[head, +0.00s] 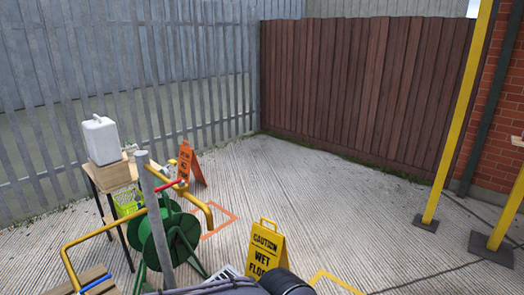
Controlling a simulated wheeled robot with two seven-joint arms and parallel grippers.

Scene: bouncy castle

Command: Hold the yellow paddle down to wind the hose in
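A green hose reel (166,240) stands at the lower left, partly hidden behind a grey upright post (156,225). A yellow bent pipe (203,208) and a red lever (171,184) show by the upper part of the post. Another yellow bent tube (68,262) runs in front at the lower left. I cannot tell which yellow part, if any, is the paddle. No hose can be made out clearly on the reel. Dark rounded parts at the bottom edge may be my arm. Neither of my grippers is in view.
A small table (112,176) holds a white jerrycan (101,139), with a green basket (128,203) beside it. An orange sign (190,163) and a yellow wet-floor sign (266,251) stand on the concrete. Yellow posts (460,110) stand at right. The middle floor is clear.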

